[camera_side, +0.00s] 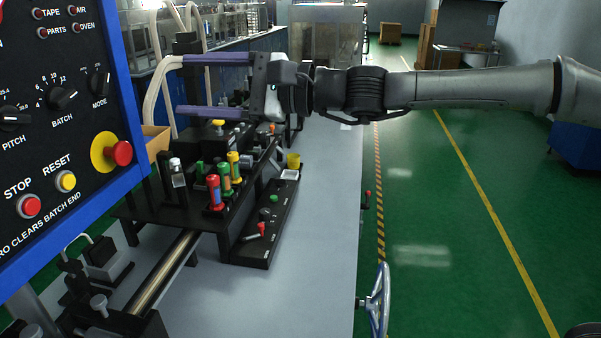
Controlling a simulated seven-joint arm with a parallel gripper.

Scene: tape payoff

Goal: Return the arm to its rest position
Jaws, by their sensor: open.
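My gripper (217,86) is at the upper left of the side view, at the end of my arm, which reaches in from the right. Its two long purple-grey fingers point left, one above the other, with a wide gap between them. It is open, and no object shows between the fingers. The fingers are around the height of the top of the black fixture (190,170), by the pale curved tubes (158,75). I cannot tell whether the lower finger touches anything there.
A control panel (65,120) with knobs and buttons fills the left foreground. Red, green and yellow handled parts (225,178) stand on the fixture. A black tray (262,225) lies beside them. The grey table (320,220) is bare on its right side. A blue handwheel (380,300) sits at its edge.

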